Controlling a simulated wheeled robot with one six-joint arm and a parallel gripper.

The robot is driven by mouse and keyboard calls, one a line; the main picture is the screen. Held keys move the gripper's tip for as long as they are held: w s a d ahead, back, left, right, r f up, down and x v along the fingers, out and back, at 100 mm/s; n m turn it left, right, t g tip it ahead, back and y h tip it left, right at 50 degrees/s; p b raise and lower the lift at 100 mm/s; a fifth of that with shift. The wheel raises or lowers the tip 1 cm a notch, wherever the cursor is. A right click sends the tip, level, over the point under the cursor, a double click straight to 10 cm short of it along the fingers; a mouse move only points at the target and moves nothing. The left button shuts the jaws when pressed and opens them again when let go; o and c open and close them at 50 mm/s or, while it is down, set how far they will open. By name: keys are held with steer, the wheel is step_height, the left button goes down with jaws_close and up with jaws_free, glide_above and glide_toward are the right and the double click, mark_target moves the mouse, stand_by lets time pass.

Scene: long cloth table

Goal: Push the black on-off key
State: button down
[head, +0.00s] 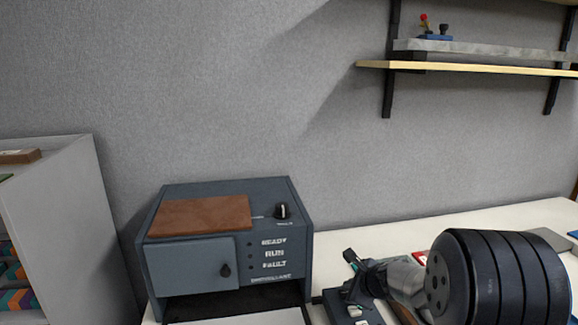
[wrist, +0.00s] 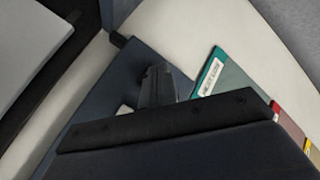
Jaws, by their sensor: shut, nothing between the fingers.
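A dark blue panel (head: 340,303) lies on the table below my gripper, with pale keys (head: 356,311) on its top. It also shows in the wrist view (wrist: 92,92), with part of one pale key beside the fingers. My gripper (head: 356,284) is shut and empty, over the panel. In the wrist view its fingers (wrist: 156,84) point at the panel's surface; I cannot tell whether they touch it. I cannot pick out the black on-off key; my gripper hides part of the panel.
A dark grey machine (head: 300,240) with a black knob (head: 282,211), a small door and a brown top patch stands left of the panel. A green book (wrist: 228,82) lies right of the fingers. A shelf (head: 470,67) hangs on the wall.

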steer(key=shift+f+b, duration=0.3)
steer(key=shift+f, duration=0.05)
steer(key=shift+r, duration=0.1)
steer(key=shift+r+p, duration=0.8)
step_height(320, 180, up, 6)
steer(key=p, duration=0.5)
